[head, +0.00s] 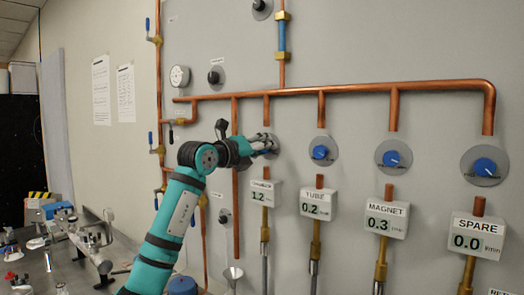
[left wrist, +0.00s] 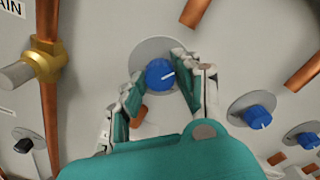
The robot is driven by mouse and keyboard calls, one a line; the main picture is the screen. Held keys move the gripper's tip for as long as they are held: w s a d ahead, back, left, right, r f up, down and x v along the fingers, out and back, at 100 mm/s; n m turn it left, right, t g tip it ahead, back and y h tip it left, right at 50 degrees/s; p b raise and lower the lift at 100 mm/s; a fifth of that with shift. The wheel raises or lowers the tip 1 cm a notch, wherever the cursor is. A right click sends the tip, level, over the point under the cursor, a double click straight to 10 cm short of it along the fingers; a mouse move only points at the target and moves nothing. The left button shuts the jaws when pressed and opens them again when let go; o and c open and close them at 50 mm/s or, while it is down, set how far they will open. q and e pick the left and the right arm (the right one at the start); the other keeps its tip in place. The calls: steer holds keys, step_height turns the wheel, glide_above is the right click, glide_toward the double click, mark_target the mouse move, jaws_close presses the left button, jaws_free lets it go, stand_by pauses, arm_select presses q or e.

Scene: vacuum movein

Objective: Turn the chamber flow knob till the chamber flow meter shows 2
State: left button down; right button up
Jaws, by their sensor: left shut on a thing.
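My left gripper (head: 265,144) reaches the wall at the leftmost flow knob, above the chamber flow meter (head: 262,193). The meter is a white box and reads 1.2. In the left wrist view the chamber flow knob (left wrist: 160,74) is blue with a white pointer line, on a grey round plate (left wrist: 140,56). The pointer points to the right and slightly up there. My fingers are on either side of the knob, shut on it. In the head view the gripper mostly hides this knob. My right gripper is in neither view.
Similar blue knobs stand to the right: tube (head: 320,151), magnet (head: 393,156) and spare (head: 485,167). Their meters read 0.2, 0.3 and 0.0. A copper pipe (head: 345,90) runs above them. A bench with small parts (head: 100,262) is at lower left.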

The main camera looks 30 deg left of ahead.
arm_select(q)
steer(key=shift+n, duration=0.5)
steer(key=c, duration=0.9)
jaws_free()
steer(key=shift+c, duration=0.2)
steer(key=s+a, duration=0.1)
steer(key=s, duration=1.1)
